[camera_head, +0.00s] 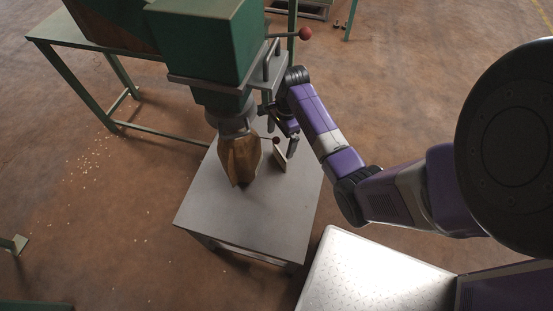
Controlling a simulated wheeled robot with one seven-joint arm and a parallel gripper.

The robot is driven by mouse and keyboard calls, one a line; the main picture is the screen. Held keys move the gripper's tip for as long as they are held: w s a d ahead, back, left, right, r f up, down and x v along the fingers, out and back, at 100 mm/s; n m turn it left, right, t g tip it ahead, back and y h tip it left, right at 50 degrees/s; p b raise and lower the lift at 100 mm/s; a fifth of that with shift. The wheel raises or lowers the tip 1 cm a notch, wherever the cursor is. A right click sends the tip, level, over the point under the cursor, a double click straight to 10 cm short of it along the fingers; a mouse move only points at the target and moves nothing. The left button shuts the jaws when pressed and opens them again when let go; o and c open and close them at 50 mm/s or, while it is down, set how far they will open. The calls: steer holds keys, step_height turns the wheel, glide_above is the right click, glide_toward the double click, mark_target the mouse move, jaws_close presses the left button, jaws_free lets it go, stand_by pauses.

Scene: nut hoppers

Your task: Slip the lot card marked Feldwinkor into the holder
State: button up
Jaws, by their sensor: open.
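My gripper (284,138) is open, hanging over the back right part of the grey table, right of the hopper's spout. A small pale upright piece (280,160) stands on the table just below the fingers. It may be a lot card or its holder; I cannot tell which, and no writing is legible. I cannot tell whether a finger touches it. The Feldwinkor card and the holder cannot be made out for certain, and my wrist hides part of this area.
A green hopper (205,45) stands over the grey table (245,215), with a brown sack (239,160) hanging from its spout. A red-knobbed lever (305,33) sticks out at its right. A green frame (75,45) stands behind left. The table's front is clear. Nuts (88,165) litter the floor.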

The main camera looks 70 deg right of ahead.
mark_target(280, 152)
steer(key=shift+a+f, duration=0.15)
steer(key=shift+f, duration=0.7)
steer(key=shift+f+b, duration=0.9)
steer(key=shift+f, duration=2.2)
steer(key=c, duration=1.2)
steer(key=shift+c, duration=0.2)
steer(key=shift+r, duration=0.15)
